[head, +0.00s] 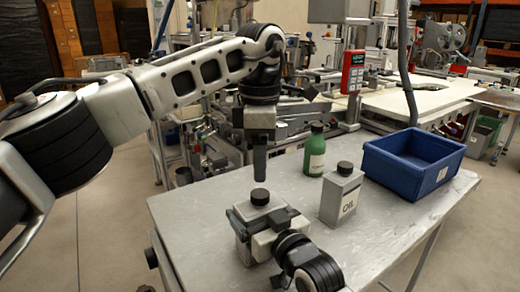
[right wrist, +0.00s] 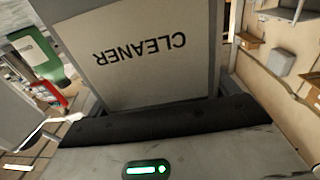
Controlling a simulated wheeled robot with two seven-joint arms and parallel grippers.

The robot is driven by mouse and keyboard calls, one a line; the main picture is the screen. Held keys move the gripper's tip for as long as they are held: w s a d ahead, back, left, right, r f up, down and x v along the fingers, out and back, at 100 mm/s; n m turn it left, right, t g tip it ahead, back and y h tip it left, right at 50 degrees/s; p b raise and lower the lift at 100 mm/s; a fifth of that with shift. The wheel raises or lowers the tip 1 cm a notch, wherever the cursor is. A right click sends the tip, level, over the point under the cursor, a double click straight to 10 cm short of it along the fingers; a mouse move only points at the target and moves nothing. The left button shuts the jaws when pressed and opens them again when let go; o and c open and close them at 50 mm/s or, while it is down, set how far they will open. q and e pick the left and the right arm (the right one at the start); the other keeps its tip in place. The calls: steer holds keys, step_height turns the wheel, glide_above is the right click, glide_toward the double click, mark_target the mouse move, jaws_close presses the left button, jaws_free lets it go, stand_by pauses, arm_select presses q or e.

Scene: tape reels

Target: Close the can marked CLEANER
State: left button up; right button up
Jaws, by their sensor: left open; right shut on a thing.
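The CLEANER can (right wrist: 150,75) is a grey metal can; its label reads upside down in the right wrist view. In the head view the can (head: 259,210) is at the table's near left, mostly hidden by my right gripper (head: 265,222). That gripper is shut on the can's body. A black cap (head: 260,197) is at the can's top; I cannot tell how tightly it sits. My left gripper (head: 260,172) is open and points down just above the cap, with a small gap between them.
A grey can marked OIL (head: 340,200) with a black cap stands to the right of the CLEANER can. A green bottle (head: 314,155) stands behind it. A blue bin (head: 412,160) is at the table's right. The front right of the metal table (head: 400,225) is clear.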

mark_target(260, 193)
arm_select(q)
steer(key=n, duration=0.5)
steer(key=shift+r, duration=0.2)
steer(key=n, duration=0.5)
steer(key=shift+r, duration=0.15)
steer(key=n, duration=0.5)
steer(key=shift+r, duration=0.15)
steer(key=n, duration=0.5)
steer(key=shift+r+n, duration=0.2)
steer(key=shift+n, duration=0.1)
steer(key=shift+f, duration=0.1)
steer(key=shift+f, duration=3.95)
steer(key=shift+c, duration=0.2)
